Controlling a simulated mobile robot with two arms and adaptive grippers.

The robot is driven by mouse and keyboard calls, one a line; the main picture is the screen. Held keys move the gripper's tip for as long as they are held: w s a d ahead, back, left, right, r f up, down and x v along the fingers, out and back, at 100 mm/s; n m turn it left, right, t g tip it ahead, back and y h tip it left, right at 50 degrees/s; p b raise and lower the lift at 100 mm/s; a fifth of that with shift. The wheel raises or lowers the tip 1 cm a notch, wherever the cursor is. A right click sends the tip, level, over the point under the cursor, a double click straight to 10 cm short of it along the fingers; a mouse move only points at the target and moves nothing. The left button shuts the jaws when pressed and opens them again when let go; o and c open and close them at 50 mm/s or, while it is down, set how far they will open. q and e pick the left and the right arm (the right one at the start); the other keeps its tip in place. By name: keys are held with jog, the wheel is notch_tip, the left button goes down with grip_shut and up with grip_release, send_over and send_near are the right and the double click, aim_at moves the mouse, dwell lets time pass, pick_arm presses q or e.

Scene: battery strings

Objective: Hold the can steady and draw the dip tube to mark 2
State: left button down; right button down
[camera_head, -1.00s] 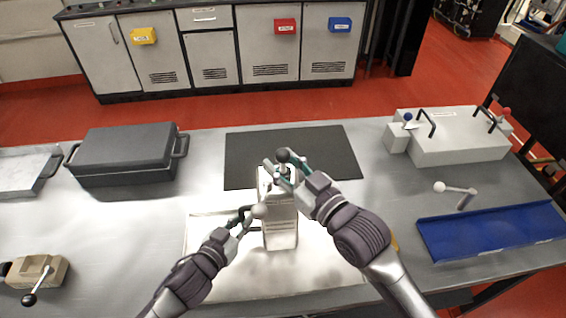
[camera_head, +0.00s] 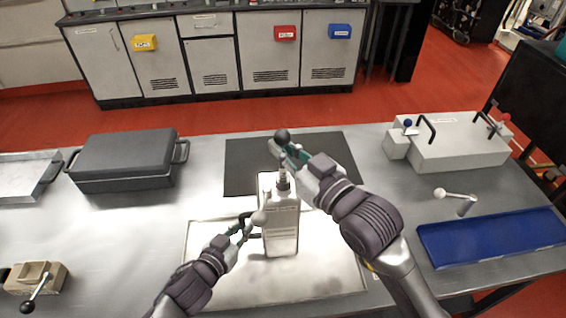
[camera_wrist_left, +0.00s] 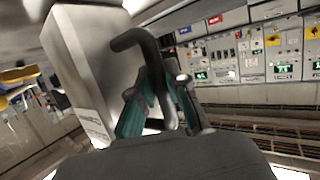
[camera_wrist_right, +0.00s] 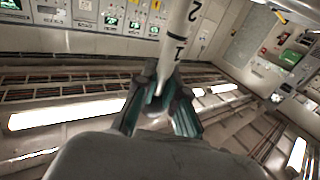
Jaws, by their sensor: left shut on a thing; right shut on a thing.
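The pale can (camera_head: 281,232) stands upright on a bright plate, and it also shows at the left of the left wrist view (camera_wrist_left: 88,50). My left gripper (camera_head: 243,226) is shut on the can's dark handle (camera_wrist_left: 137,38) at its left side. My right gripper (camera_head: 286,152) is above the can, shut on the dip tube just below a dark ball (camera_head: 282,135). A short stretch of dip tube (camera_head: 283,177) shows above the can's neck. In the right wrist view the white dip tube (camera_wrist_right: 177,35) carries marks 1 and 2. The can's neck is out of that view.
A bright plate (camera_head: 215,285) lies under the can, with a dark mat (camera_head: 245,165) behind. A dark case (camera_head: 125,155) is at left. A grey box with handles (camera_head: 460,145) and a blue tray (camera_head: 490,238) are at right.

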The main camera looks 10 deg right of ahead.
aim_at(283, 132)
jog(key=c, duration=1.1)
grip_release()
jog(key=shift+c, duration=0.2)
notch_tip(283, 132, up, 10)
jog(key=shift+s, duration=0.1)
